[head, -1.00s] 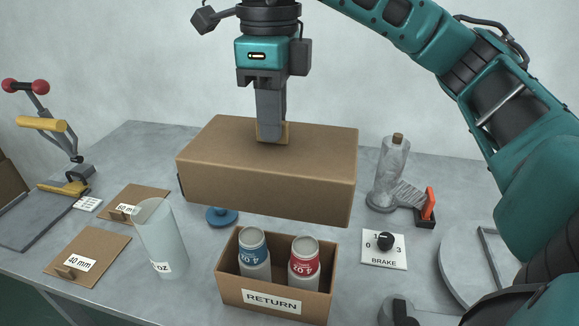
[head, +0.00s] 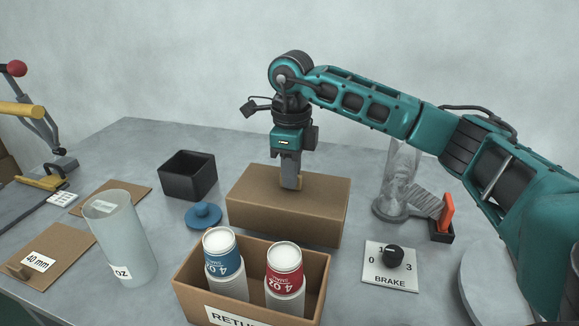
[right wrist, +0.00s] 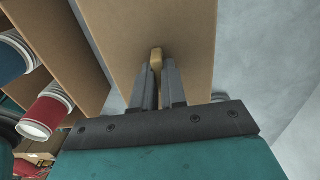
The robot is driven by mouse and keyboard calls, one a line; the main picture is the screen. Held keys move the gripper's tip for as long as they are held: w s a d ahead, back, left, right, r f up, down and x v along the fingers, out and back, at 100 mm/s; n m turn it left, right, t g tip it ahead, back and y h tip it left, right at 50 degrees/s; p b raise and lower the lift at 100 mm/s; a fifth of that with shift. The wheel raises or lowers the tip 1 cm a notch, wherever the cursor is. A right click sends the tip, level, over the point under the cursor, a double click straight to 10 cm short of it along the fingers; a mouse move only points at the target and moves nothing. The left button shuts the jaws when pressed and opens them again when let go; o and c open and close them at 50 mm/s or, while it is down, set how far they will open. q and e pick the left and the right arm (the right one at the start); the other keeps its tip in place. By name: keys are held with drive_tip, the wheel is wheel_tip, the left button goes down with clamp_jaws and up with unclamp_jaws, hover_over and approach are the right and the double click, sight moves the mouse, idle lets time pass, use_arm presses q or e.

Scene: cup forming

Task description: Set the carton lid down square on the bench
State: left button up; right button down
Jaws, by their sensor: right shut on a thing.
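The carton lid (head: 285,212) is a brown cardboard box shape with its closed top up, behind the RETURN carton in the head view. My right gripper (head: 291,184) points straight down and is shut on the small tan tab at the middle of the lid's top. The right wrist view shows both fingers on this tab, with the lid (right wrist: 185,35) beyond. The lid looks level and low over the grey bench (head: 350,290). Its lower left edge is hidden by the carton, and I cannot tell whether it touches the bench. My left gripper is out of view.
The open RETURN carton (head: 190,290) holds cups, close in front of the lid. A blue knobbed disc (head: 203,216) and black bin (head: 188,178) are left. A brake dial plate (head: 378,275) and clear bottle stand (head: 397,180) are right. A tall translucent cup (head: 122,245) stands front left.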

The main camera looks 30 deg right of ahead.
idle(0.3)
drive_tip(key=shift+f+b, duration=1)
drive_tip(key=shift+f, duration=0.8)
drive_tip(key=shift+f, duration=0.2)
drive_tip(key=c, duration=1.1)
unclamp_jaws()
drive_tip(key=shift+r, duration=0.1)
wheel_tip(320, 180, up, 13)
drive_tip(key=shift+f+p, duration=0.1)
drive_tip(key=shift+p, duration=0.85)
drive_tip(key=shift+s+a, duration=0.1)
